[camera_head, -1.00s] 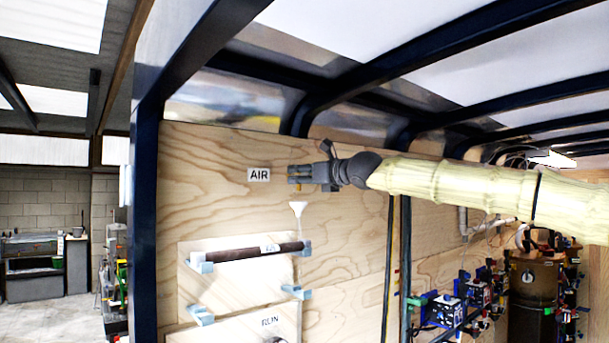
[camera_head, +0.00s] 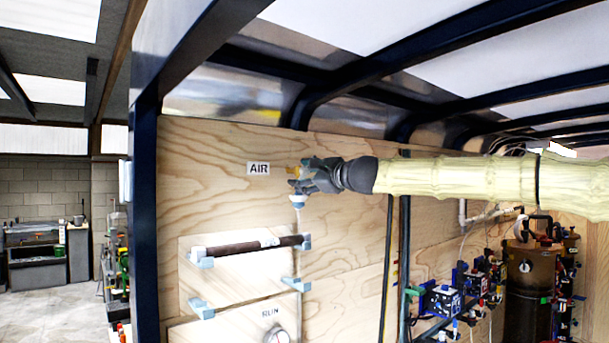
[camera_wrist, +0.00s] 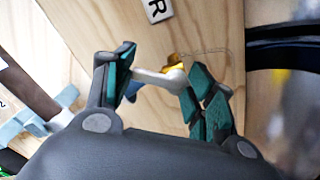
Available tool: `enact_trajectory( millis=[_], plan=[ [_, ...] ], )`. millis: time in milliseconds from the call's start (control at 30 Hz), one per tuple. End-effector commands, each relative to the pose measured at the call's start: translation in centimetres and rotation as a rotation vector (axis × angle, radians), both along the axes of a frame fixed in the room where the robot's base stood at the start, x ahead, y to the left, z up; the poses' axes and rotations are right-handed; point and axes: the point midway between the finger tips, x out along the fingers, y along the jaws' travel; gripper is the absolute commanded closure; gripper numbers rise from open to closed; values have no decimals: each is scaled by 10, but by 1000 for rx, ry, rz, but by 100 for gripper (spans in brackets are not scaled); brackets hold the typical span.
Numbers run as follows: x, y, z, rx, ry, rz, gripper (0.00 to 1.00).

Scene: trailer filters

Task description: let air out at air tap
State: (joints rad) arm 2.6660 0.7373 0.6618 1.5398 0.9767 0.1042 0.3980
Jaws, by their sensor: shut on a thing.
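The AIR label (camera_head: 258,168) is on the plywood wall, and the air tap sits just right of it. In the wrist view the tap has a brass body (camera_wrist: 177,60) and a pale grey lever (camera_wrist: 158,79). My gripper (camera_head: 300,178) is at the tap; the wrist view shows its two dark fingers (camera_wrist: 152,82) either side of the lever, shut on it. The fingers hide much of the tap in the head view. A small blue and white piece (camera_head: 297,202) hangs just below the fingers.
A gauge (camera_head: 281,337) sits lower. Black hoses (camera_head: 388,260) run down the wall at right. Dark roof ribs (camera_head: 320,100) pass above my arm.

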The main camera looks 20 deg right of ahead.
Motion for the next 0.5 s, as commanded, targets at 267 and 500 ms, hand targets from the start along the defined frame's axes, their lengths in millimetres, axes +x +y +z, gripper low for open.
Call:
enact_trajectory(
  millis=[267,500],
  plan=[
    [1,-4,-7,-224,-81,-1,69],
    [2,-7,-8,-362,-132,-1,69]
  ],
)
